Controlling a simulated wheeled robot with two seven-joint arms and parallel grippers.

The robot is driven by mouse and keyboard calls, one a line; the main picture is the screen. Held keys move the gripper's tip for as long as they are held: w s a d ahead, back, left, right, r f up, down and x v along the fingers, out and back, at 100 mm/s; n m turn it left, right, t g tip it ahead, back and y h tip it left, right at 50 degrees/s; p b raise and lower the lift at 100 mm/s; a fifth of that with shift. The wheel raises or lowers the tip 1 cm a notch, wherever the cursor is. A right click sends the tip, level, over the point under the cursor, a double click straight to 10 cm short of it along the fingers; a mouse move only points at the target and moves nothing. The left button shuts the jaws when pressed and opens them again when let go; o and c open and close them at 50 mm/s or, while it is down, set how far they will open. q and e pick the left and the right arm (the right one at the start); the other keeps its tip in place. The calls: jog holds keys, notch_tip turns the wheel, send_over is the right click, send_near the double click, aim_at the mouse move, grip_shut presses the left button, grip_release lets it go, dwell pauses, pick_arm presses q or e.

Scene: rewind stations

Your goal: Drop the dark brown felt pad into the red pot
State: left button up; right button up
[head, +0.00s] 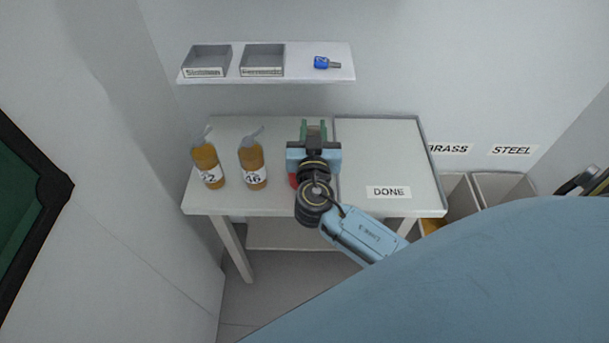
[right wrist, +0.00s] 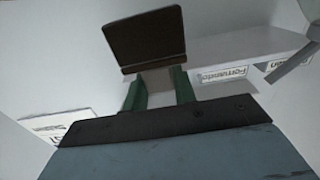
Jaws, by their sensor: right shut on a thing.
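The dark brown felt pad (right wrist: 146,40) is held between the green fingertips of my right gripper (right wrist: 160,88), seen in the right wrist view. In the head view my right gripper (head: 314,130) is over the table, its fingers pointing toward the back wall, and I cannot make out the pad there. The red pot (head: 293,181) shows only as a red edge at the left of my right wrist; the rest is hidden under the gripper. How far the pad is above or beyond the pot cannot be told. My left gripper is not in view.
Two amber bottles (head: 207,165) (head: 252,164) stand left of the gripper on the table (head: 235,202). A DONE tray (head: 380,150) lies to the right. A wall shelf (head: 300,75) holds two grey bins (head: 207,61) (head: 263,61) and a blue item (head: 321,63). Labelled bins (head: 502,188) stand right.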

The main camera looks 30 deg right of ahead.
jog(key=shift+f, duration=0.4)
jog(key=o, duration=1.1)
jog(key=shift+c, duration=0.2)
jog(key=b+v, duration=0.2)
jog(key=v, duration=1.1)
jog(key=shift+s+b, duration=0.2)
jog(key=shift+b, duration=0.2)
